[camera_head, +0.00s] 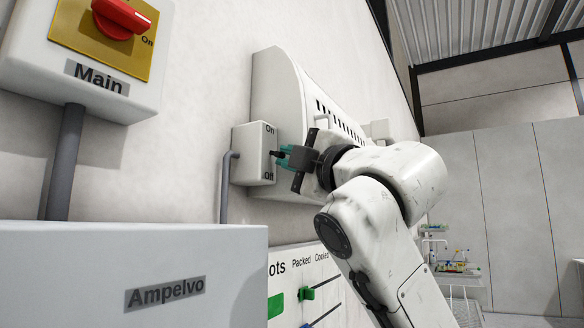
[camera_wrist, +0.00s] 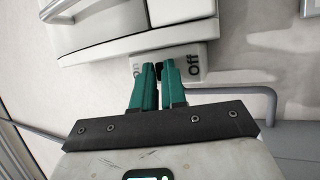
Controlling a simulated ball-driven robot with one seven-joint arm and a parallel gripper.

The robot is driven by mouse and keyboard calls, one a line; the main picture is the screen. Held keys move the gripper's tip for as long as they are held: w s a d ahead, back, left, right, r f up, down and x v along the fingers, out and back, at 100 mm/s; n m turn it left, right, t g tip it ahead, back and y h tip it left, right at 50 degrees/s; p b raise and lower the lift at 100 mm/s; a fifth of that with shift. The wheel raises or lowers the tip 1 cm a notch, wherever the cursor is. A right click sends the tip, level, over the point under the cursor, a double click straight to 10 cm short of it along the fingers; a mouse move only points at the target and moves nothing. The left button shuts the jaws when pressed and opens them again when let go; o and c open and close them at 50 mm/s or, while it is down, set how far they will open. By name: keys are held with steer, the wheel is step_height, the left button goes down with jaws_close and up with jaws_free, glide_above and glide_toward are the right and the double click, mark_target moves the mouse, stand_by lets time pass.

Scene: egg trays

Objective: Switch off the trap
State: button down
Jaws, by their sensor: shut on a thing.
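The trap (camera_head: 279,88) is a white wall-mounted housing with a slotted front. Its switch box (camera_head: 251,150) is small and white, marked On at the top and Off at the bottom. A short black lever (camera_head: 275,153) sticks out about midway between the marks. My gripper (camera_head: 284,155) has teal fingers shut on the lever. In the wrist view the fingers (camera_wrist: 157,68) meet around the dark lever, with Off to their right and On partly hidden at their left. The fingers hide most of the lever.
A Main switch box (camera_head: 90,75) with a red knob is at the upper left. A grey Ampelvo cabinet (camera_head: 80,265) fills the lower left. A cart (camera_head: 450,277) stands far right. A grey conduit (camera_head: 225,190) runs from the switch box.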

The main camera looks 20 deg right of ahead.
steer(key=shift+f, duration=0.15)
steer(key=c, duration=1.2)
jaws_free()
steer(key=b+v, duration=0.2)
steer(key=v, duration=0.8)
steer(key=shift+s+f+b, duration=0.1)
steer(key=shift+s+b, duration=0.2)
steer(key=shift+s, duration=0.05)
